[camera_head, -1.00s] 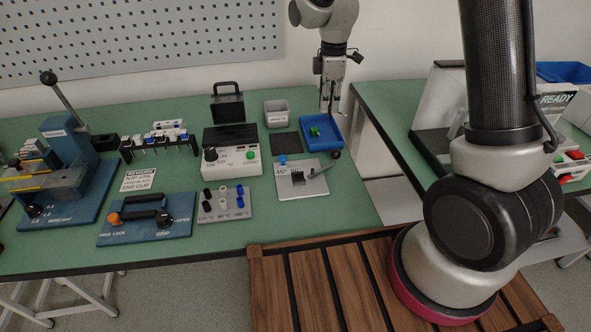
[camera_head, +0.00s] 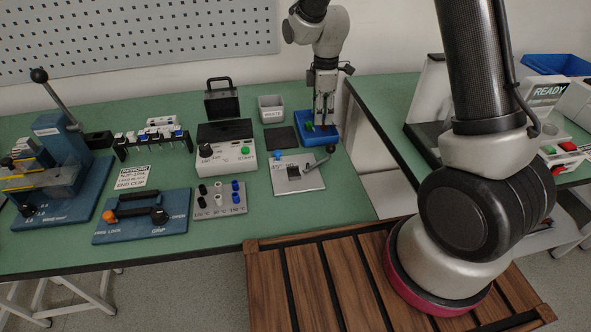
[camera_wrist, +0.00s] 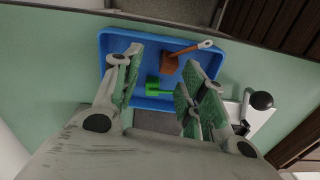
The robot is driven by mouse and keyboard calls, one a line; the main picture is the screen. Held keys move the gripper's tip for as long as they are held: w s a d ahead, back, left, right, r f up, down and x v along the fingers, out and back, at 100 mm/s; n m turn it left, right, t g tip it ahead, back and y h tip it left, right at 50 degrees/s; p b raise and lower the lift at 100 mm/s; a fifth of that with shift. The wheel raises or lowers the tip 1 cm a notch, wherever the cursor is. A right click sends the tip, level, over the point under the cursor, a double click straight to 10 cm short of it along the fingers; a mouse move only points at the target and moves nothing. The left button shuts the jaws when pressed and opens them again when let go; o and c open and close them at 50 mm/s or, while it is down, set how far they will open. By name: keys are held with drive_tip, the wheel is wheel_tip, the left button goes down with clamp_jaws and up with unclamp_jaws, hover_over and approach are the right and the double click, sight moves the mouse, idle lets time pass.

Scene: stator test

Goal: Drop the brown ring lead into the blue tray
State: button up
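The blue tray (camera_head: 333,138) sits at the back right of the green bench; the wrist view shows it from above (camera_wrist: 112,40). My gripper (camera_head: 323,124) points down over the tray, low. In the wrist view its two fingers (camera_wrist: 162,72) stand apart with a clear gap. The brown ring lead (camera_wrist: 170,62) shows between and beyond the fingertips, over the tray floor, its pale ring end (camera_wrist: 206,44) near the far rim. It appears free of both fingers; contact with the floor is hard to tell. A green lead (camera_wrist: 153,88) lies in the tray.
A grey waste bin (camera_head: 271,108) and a dark mat (camera_head: 281,138) are left of the tray. A pale fixture plate with a black-knobbed lever (camera_head: 299,177) is in front of it. A gap separates this bench from the right one.

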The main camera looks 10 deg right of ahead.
wheel_tip(320, 180, up, 12)
idle(0.6)
drive_tip(key=s+d+r+m+t, duration=0.1)
drive_tip(key=s+d+r+m, duration=0.2)
drive_tip(key=s, duration=0.6)
drive_tip(key=s+d+r+m+t, duration=0.2)
drive_tip(key=s+d+r+m, duration=0.2)
drive_tip(key=s+d+m, duration=0.3)
drive_tip(key=s+d+r+m+t, duration=0.1)
drive_tip(key=s+d+r+m, duration=0.3)
drive_tip(key=s, duration=0.8)
drive_tip(key=d+m, duration=0.1)
drive_tip(key=m, duration=0.1)
drive_tip(key=shift+r+m, duration=0.2)
drive_tip(key=shift+m, duration=0.1)
